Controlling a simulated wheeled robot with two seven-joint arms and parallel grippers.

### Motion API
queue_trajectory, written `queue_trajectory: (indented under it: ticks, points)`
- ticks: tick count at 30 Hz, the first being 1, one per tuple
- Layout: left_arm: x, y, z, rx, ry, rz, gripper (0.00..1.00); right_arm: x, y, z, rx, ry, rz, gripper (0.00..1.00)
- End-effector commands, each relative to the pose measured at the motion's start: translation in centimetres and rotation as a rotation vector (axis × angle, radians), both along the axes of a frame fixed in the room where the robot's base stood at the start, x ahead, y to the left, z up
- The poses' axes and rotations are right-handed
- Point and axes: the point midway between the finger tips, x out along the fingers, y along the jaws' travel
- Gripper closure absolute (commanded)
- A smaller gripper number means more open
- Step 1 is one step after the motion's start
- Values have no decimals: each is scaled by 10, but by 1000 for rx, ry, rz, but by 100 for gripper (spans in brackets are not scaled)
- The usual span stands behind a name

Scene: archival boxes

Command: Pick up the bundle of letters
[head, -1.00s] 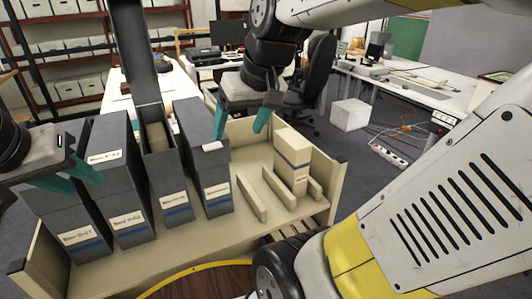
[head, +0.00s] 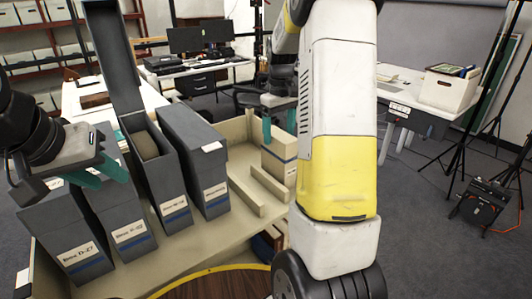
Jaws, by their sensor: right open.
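A dark grey archival box (head: 165,185) stands with its lid raised. Inside it is a tan, rounded thing (head: 147,146), mostly hidden by the walls; I cannot tell if it is the bundle of letters. My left gripper (head: 97,175), with teal fingers, hangs over the closed boxes left of the open box, apart from the tan thing. I cannot tell how wide its fingers stand. My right gripper (head: 278,128) is open at the beige box (head: 279,160) with a blue band, at the shelf's right. My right arm partly hides both, so contact is unclear.
Closed grey boxes (head: 69,235) (head: 125,215) stand left of the open box, and another (head: 200,165) stands right of it. Low beige dividers (head: 246,192) rise from the cream shelf (head: 140,267). The raised lid (head: 112,60) stands tall behind. A desk (head: 205,72) is at the back.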

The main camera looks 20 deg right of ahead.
Motion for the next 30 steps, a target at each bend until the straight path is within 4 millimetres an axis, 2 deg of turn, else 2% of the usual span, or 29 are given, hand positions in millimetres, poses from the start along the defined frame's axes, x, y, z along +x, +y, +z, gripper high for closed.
queue_trajectory:
  ticks: [12,21,30]
  points:
    - [0,0,0,0,0,0,64,-8,1,-55,0,2,0,25]
    - [0,0,0,0,0,0,64,-7,1,-58,0,-1,-1,27]
    - [0,0,0,0,0,0,64,-7,1,-58,0,-1,-1,86]
